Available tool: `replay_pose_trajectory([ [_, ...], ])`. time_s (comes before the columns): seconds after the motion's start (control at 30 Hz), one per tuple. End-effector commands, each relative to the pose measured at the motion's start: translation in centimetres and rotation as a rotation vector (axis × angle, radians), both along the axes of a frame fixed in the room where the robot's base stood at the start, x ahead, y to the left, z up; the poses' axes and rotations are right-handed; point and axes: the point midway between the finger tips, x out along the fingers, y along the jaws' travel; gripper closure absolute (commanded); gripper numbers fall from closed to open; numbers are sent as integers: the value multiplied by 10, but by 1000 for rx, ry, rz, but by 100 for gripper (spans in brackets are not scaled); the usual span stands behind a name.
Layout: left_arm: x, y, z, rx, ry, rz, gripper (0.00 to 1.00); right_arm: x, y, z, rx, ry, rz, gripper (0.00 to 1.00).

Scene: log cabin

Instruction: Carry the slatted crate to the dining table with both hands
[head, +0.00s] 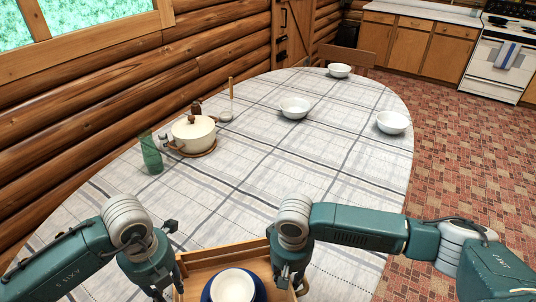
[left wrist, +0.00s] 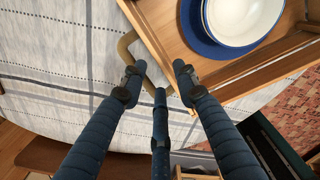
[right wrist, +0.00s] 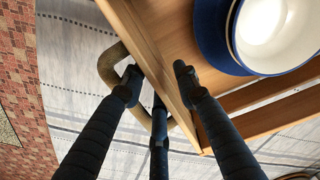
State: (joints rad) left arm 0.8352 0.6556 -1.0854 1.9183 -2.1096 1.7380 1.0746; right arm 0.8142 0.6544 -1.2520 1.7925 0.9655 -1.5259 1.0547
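The wooden slatted crate (head: 222,259) is at the near side of the dining table (head: 260,165), over the checked cloth; I cannot tell whether it rests there. A white bowl (head: 233,287) on a blue plate (left wrist: 192,30) sits inside it. My left gripper (left wrist: 159,80) is at one end by a tan loop handle (left wrist: 126,42), fingers apart. My right gripper (right wrist: 158,78) is at the other end by a matching handle (right wrist: 106,66), fingers apart with the crate's end wall between them. The crate's near part is cut off in the head view.
A lidded cream pot (head: 193,134) and a green glass (head: 151,156) stand on the table's left. White bowls (head: 295,108) (head: 392,123) (head: 339,70) stand farther back. The cloth between these and the crate is clear. A log wall borders the left.

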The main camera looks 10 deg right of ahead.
Motion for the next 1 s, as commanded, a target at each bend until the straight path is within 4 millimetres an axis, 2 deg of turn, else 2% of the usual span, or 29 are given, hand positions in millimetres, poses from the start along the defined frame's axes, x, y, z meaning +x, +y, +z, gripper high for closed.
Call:
replay_pose_trajectory([
  [0.1, 0, 0, 10, 0, -1, 0, 70, 0, 0, 0, 0, 0, 0, 70],
  [0.23, 0, 0, 14, 1, 0, 0, 70, 1, 0, 10, 1, -2, 0, 70],
  [0.7, 0, 0, 13, 1, 0, 0, 70, 1, 0, 100, 2, -3, 0, 70],
  [0.83, 0, 0, 13, 1, 0, 0, 70, 1, 0, 114, 1, -1, 1, 70],
  [1.0, 0, 0, 13, 1, 0, 0, 70, 0, 0, 120, 1, 0, 0, 70],
])
